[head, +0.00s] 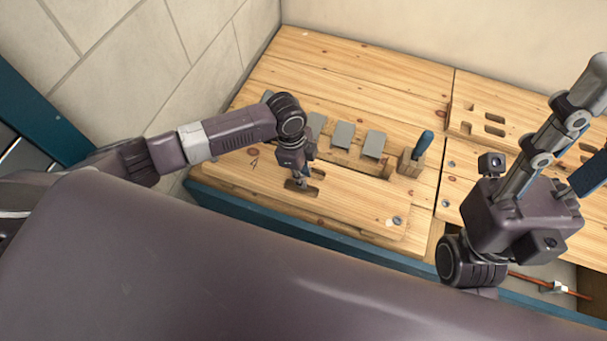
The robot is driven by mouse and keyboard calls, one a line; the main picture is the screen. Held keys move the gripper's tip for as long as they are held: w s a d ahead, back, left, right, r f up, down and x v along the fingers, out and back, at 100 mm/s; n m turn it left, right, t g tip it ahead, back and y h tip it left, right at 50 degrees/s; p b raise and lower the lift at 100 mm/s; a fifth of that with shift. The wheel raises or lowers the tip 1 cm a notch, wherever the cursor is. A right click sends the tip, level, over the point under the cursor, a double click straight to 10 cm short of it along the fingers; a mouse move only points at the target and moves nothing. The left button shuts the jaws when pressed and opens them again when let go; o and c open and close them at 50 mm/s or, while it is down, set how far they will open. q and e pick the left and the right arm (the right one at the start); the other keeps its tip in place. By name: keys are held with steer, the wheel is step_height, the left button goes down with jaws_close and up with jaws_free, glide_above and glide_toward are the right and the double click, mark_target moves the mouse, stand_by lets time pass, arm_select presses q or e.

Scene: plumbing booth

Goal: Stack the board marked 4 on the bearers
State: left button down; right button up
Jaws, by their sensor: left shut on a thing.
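The board marked 4 (345,207) is a long pale wooden plank near the front of the left-hand wooden bench. Its "4" shows near its left end, and a hand slot is cut near its middle. My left gripper (301,184) points down at this slot and is shut on the board there; its fingertips are partly hidden in the slot. I cannot tell whether the board's underside touches anything, and no bearers can be made out clearly. My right gripper (578,130) is raised at the right, away from the board, partly cut off by the picture's edge.
Several grey plates (343,135) stand in a row behind the board. A wooden block (410,163) with a blue-handled tool (424,143) stands right of them. A slotted wooden panel (494,118) lies at the back right. An orange pipe (570,290) shows low right.

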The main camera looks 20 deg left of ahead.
arm_select(q)
steer(key=shift+r, duration=0.1)
stand_by(0.3)
steer(key=shift+p, duration=0.5)
steer(key=shift+f, duration=0.2)
steer(key=c, duration=1.8)
jaws_free()
steer(key=shift+o, duration=0.2)
steer(key=shift+f, duration=0.1)
